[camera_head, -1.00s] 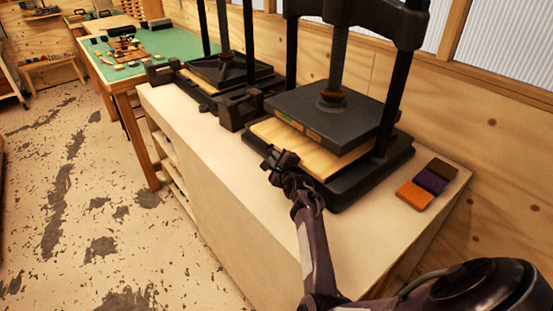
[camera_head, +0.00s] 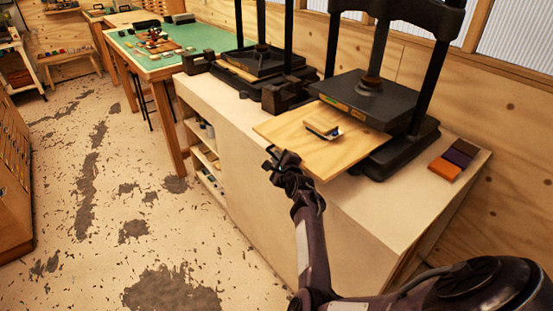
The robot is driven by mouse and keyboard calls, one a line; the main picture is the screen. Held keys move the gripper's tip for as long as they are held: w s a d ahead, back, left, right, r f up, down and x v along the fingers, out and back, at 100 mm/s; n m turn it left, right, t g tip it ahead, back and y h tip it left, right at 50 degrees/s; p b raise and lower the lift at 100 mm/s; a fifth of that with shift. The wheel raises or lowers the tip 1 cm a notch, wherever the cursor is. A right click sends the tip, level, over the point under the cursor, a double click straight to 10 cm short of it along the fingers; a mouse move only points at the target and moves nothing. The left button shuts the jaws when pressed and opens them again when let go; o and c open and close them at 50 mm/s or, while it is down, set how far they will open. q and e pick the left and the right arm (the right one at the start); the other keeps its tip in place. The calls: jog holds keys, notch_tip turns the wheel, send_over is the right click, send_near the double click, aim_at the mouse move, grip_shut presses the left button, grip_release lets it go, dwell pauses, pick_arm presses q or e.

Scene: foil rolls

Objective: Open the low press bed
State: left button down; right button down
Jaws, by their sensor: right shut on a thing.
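The low press bed is a pale wooden board (camera_head: 295,146) that sticks out well to the front-left from under the dark platen (camera_head: 362,98) of the nearer black press. A small item (camera_head: 323,128) with a tan top and blue and white below lies on the bed; I cannot tell exactly what it is. My right gripper (camera_head: 277,157) is at the bed's front edge and is shut on it; the fingers partly hide the hold. My left gripper is not in view.
A second black press (camera_head: 262,62) stands behind on the same pale bench (camera_head: 225,120). Orange, purple and brown blocks (camera_head: 453,160) lie at the bench's right end. A green-topped table (camera_head: 165,62) stands farther back. The floor at left is open.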

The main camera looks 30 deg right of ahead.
jog(key=shift+a, duration=0.2)
dwell(0.3)
jog(key=c, duration=1.5)
grip_release()
jog(key=shift+a, duration=0.1)
